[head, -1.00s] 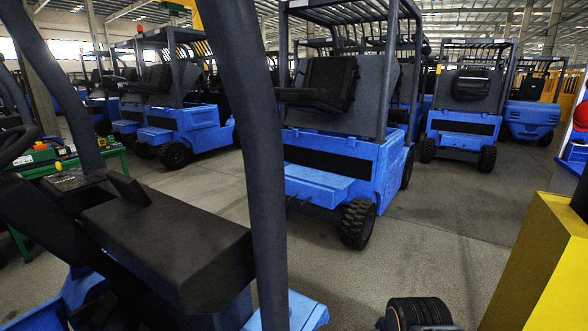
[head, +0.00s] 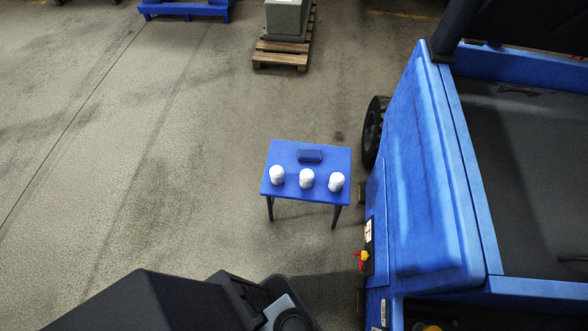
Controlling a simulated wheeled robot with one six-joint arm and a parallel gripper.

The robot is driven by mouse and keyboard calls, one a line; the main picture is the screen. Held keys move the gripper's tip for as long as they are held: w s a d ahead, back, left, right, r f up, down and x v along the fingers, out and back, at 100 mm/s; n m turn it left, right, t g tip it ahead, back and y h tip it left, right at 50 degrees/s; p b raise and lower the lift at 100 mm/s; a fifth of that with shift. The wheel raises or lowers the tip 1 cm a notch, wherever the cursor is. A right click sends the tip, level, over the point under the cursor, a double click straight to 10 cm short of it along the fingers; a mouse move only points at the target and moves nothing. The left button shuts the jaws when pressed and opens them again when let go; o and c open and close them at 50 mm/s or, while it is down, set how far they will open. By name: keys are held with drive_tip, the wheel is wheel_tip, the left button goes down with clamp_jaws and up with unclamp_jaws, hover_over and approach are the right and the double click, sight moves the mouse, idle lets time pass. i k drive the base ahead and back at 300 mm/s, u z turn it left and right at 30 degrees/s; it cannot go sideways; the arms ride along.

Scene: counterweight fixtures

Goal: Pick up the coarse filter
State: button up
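Three white, rounded cylinders stand upright in a row along the near side of a small blue table (head: 317,153): a left one (head: 277,175), a middle one (head: 306,178) and a right one (head: 336,181). They look like filters, but they look alike from here and I cannot tell which is the coarse one. A small dark blue block (head: 309,155) lies behind them on the tabletop. My gripper's fingers are not in view, and nothing is touching the cylinders.
A blue vehicle (head: 425,180) stands close to the table's right, with a red and yellow knob (head: 362,260) on its side. A wooden pallet (head: 280,60) bearing a grey block (head: 287,18) is at the back. Open concrete floor lies left of the table.

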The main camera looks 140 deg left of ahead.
sight(277, 172)
drive_tip(key=z, duration=5.85)
drive_tip(key=i, duration=1.55)
drive_tip(key=z, duration=2.35)
